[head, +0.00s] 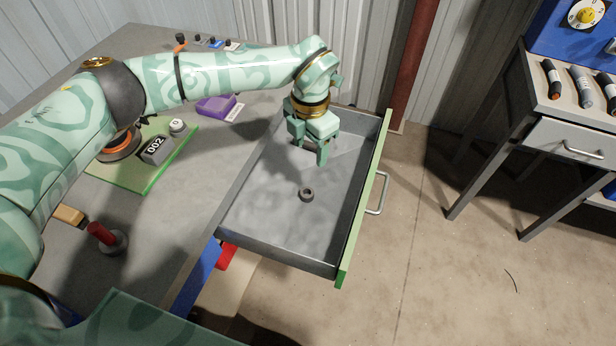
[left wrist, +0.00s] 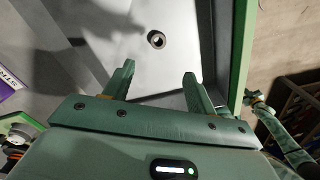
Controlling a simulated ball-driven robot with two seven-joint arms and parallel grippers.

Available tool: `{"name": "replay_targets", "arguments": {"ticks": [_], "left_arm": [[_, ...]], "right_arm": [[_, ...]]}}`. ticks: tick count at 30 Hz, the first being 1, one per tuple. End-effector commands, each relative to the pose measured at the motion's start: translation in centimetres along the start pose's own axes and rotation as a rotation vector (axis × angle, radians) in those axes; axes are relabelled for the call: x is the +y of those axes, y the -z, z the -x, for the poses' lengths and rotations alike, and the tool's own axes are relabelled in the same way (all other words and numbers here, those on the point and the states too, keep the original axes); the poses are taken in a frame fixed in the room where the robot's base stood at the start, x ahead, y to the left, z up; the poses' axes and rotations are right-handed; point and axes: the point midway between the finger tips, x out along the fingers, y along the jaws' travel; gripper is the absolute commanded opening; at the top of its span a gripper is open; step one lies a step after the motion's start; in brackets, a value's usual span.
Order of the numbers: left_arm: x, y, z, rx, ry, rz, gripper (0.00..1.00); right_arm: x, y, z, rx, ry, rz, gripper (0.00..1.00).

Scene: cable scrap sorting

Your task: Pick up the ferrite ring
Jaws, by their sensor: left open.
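The ferrite ring (head: 307,195) is a small dark ring lying flat on the floor of the open grey drawer (head: 270,228). It also shows in the left wrist view (left wrist: 156,39), ahead of the fingers and a little left of the middle between them. My left gripper (head: 312,155) is over the far part of the drawer, apart from the ring. In the left wrist view its two fingers (left wrist: 158,88) stand wide apart with nothing between them.
The drawer has raised walls and a green front (head: 362,205) with a metal handle (head: 378,193). The drawer floor around the ring is clear.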

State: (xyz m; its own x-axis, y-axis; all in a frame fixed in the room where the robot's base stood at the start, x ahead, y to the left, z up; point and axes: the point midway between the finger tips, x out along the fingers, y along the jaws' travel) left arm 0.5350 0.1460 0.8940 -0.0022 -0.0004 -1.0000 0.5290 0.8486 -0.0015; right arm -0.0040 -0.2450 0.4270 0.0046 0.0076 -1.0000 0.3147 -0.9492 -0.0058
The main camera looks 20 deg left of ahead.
Motion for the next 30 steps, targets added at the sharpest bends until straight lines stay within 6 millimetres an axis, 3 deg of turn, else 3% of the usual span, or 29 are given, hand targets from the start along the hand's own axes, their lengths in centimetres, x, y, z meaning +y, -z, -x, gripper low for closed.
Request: {"name": "replay_targets", "arguments": {"ticks": [9, 12, 20, 30], "left_arm": [[-0.1, 0.1, -7.7, 0.007, 0.005, 0.000, 0.56], [-0.1, 0.1, -9.6, 0.005, 0.004, 0.000, 0.56], [0.0, 0.1, -11.4, 0.001, 0.002, 0.000, 0.56], [0.3, 0.2, -16.3, 0.003, 0.003, 0.000, 0.56]], "right_arm": [[-0.1, -3.4, -2.1, -0.058, 0.006, 0.005, 0.00], [-0.1, -3.5, -2.7, -0.062, 0.006, 0.006, 0.00], [0.1, -2.8, -3.3, -0.052, 0.005, 0.006, 0.00], [-0.4, -3.7, -5.4, -0.073, 0.015, 0.004, 0.00]]}}
